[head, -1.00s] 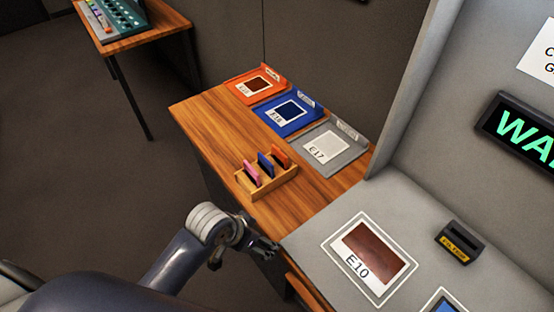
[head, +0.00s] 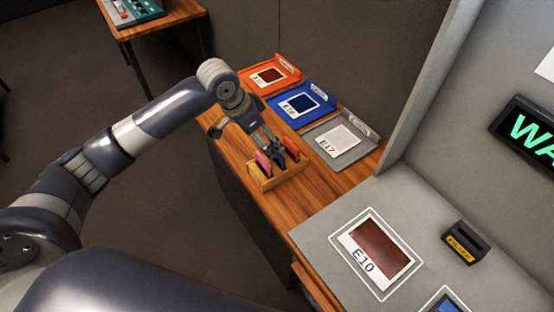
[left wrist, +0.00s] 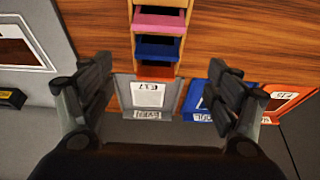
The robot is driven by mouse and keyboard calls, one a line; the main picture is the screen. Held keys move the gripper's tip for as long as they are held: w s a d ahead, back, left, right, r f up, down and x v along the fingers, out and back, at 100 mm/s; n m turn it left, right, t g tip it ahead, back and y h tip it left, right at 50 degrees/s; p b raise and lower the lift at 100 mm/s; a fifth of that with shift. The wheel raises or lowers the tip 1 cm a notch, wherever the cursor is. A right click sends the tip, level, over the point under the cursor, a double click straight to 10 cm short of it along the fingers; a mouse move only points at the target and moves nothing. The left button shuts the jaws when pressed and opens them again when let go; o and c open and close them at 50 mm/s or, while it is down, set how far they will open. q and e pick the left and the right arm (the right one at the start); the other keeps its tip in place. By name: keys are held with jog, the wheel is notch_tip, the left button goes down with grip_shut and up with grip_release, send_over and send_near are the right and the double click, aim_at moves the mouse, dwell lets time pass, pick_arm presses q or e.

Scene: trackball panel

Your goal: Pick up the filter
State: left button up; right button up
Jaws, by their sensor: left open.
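Three thin filters stand in a small wooden rack (head: 284,180) on the wooden table: a pink filter (head: 262,160), a blue filter (head: 279,161) and an orange filter (head: 292,146). The left wrist view shows the pink (left wrist: 160,22), blue (left wrist: 157,47) and orange (left wrist: 157,71) filters in a row. My left gripper (head: 271,150) points down over the rack, open and empty. In the left wrist view its fingers (left wrist: 160,85) are spread wide to either side of the row's line. The fingers partly hide the filters in the head view. My right gripper is not in view.
Orange (head: 292,86), blue (head: 328,110) and grey (head: 364,142) trays line the table's back. A grey panel at right carries a brown-red E10 swatch (head: 380,247), a black filter slot (head: 465,242) and a lit sign (head: 535,135). The table's front strip is clear.

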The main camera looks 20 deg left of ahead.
aim_at(277, 152)
pick_arm(q)
jog(key=p+x, duration=0.1)
jog(key=x, duration=0.3)
jog(key=shift+w+d+f, duration=0.15)
jog(key=shift+d+f, duration=0.05)
jog(key=shift+f, duration=0.1)
jog(key=shift+w+d+f+p, duration=0.2)
jog(key=shift+d+f+p, duration=0.05)
jog(key=shift+f+p, duration=0.2)
jog(key=p+x, duration=0.1)
jog(key=x, duration=0.2)
jog(key=shift+w+d+f, duration=0.1)
jog(key=shift+d, duration=0.1)
jog(key=shift+w+f, duration=0.15)
jog(key=shift+f, duration=0.35)
jog(key=c, duration=1)
